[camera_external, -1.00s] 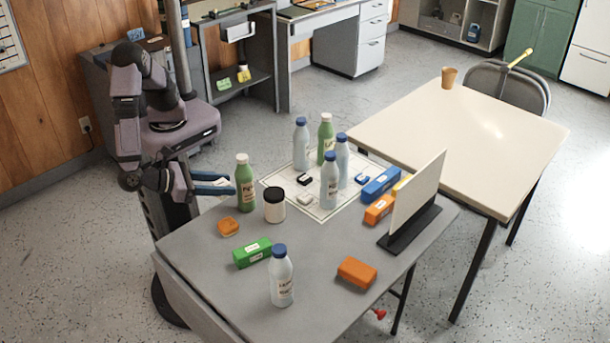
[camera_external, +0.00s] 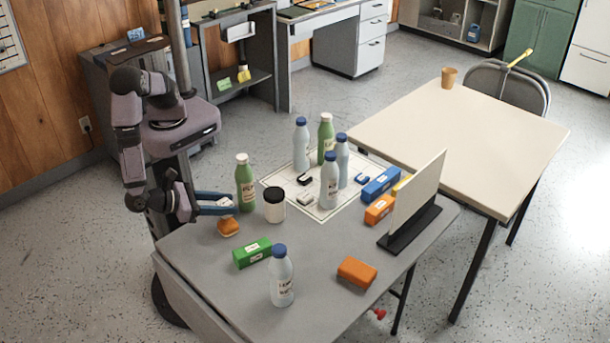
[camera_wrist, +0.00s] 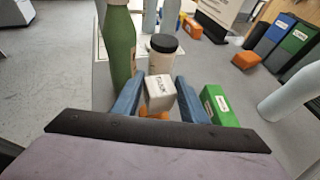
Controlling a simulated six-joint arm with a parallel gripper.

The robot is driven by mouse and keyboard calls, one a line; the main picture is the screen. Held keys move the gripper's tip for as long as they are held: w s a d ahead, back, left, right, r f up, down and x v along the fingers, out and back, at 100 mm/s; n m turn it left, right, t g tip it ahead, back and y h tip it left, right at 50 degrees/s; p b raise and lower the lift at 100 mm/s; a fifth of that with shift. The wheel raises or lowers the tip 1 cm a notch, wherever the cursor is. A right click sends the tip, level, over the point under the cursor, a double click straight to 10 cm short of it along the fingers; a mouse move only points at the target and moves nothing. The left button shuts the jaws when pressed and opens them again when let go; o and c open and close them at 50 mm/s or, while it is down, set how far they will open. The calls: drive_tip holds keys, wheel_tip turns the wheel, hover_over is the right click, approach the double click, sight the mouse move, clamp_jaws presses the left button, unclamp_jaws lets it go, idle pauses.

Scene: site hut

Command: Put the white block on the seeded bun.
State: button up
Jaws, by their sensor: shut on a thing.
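The white block (camera_wrist: 160,92) is a small cube with dark lettering, held between the two blue fingers of my gripper (camera_wrist: 158,98) in the wrist view. In the outside view my gripper (camera_external: 226,204) is low over the left side of the grey table, and its fingers mostly hide the block. The seeded bun (camera_external: 229,227) is a small orange-brown piece on the table just below the fingertips. A strip of orange (camera_wrist: 153,116) shows under the block in the wrist view. I cannot tell whether block and bun touch.
A green bottle (camera_external: 245,184) and a black-lidded white jar (camera_external: 274,207) stand close behind the bun. A green box (camera_external: 252,253) and a blue-capped bottle (camera_external: 281,277) are in front. An orange box (camera_external: 357,271) lies at the right.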

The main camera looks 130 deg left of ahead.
drive_tip(key=shift+f, duration=1.35)
drive_tip(key=shift+f, duration=0.15)
drive_tip(key=o, duration=1.1)
